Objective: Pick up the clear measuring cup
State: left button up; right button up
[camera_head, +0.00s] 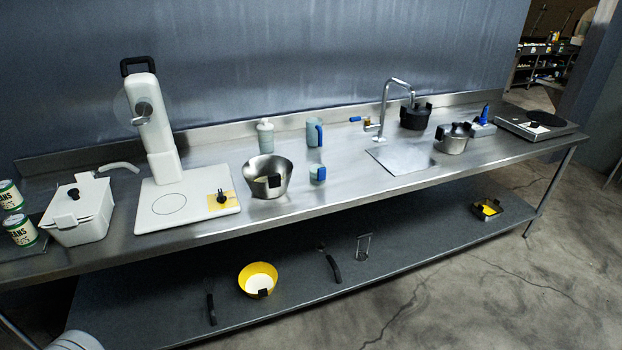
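A pale, see-through cup with a blue handle (311,132) stands upright on the steel counter (340,195), towards the back wall. A smaller pale cup with a blue handle (316,173) stands in front of it, nearer the counter's front edge. Both look clear or translucent, and I cannot tell for sure which one is the measuring cup. Nothing touches either cup. Neither of my grippers shows in the head view.
A metal bowl (262,180) stands left of the smaller cup, and a pale bottle (265,136) stands behind the bowl. A white press-like machine (160,215) stands further left. A faucet (384,110) and sink (400,158) lie to the right. A lower shelf (400,245) holds a yellow bowl (257,271).

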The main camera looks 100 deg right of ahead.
aim_at(318, 173)
jog(key=z, duration=3.95)
jog(key=k, duration=1.25)
jog(key=z, duration=1)
jog(key=i, duration=0.95)
jog(key=u, duration=0.55)
jog(key=i, duration=2.1)
jog(key=u, duration=1.9)
jog(key=i, duration=0.9)
jog(key=u, duration=0.95)
